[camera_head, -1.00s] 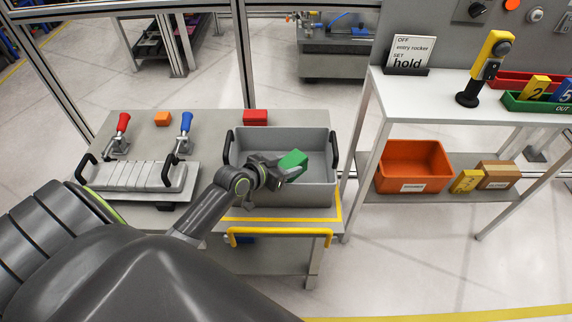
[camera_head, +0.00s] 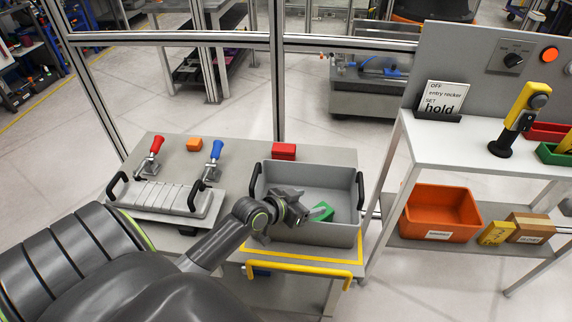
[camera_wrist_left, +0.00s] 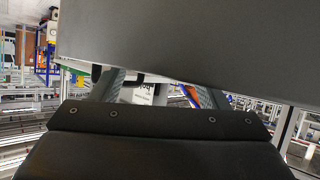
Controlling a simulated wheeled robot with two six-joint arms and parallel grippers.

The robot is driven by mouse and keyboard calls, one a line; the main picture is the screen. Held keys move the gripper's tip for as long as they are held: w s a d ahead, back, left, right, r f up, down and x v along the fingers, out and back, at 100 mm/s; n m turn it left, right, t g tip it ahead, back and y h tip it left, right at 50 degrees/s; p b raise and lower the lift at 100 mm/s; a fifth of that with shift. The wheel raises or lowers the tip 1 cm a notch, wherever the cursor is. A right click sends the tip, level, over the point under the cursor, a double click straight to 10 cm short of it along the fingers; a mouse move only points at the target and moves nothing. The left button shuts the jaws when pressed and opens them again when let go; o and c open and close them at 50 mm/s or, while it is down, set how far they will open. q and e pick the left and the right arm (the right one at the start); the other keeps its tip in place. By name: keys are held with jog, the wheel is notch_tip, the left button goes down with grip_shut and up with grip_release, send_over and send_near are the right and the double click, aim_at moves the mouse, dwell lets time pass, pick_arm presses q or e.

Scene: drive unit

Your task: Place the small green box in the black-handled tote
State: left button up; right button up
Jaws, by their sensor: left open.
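The small green box (camera_head: 322,212) is low inside the grey tote (camera_head: 325,235), on its floor or close to it, tilted in the picture. Part of it is hidden by my left gripper. The tote has black handles at its left and right ends and stands on the grey table. My left gripper (camera_head: 301,204) is over the inside of the tote, just left of the green box, with its jaws open and a small gap to the box. The left wrist view shows the two fingers partly hidden by a large grey surface. My right gripper is out of view.
A red box (camera_head: 284,151) sits behind the tote. A fixture (camera_head: 165,198) with red and blue levers and an orange block (camera_head: 194,144) are to the left. A yellow rail (camera_head: 305,271) runs along the front. A shelf with an orange bin (camera_head: 440,213) stands right.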

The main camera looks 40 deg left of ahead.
pick_arm(q)
jog(key=v, duration=1)
jog(key=shift+s, duration=0.2)
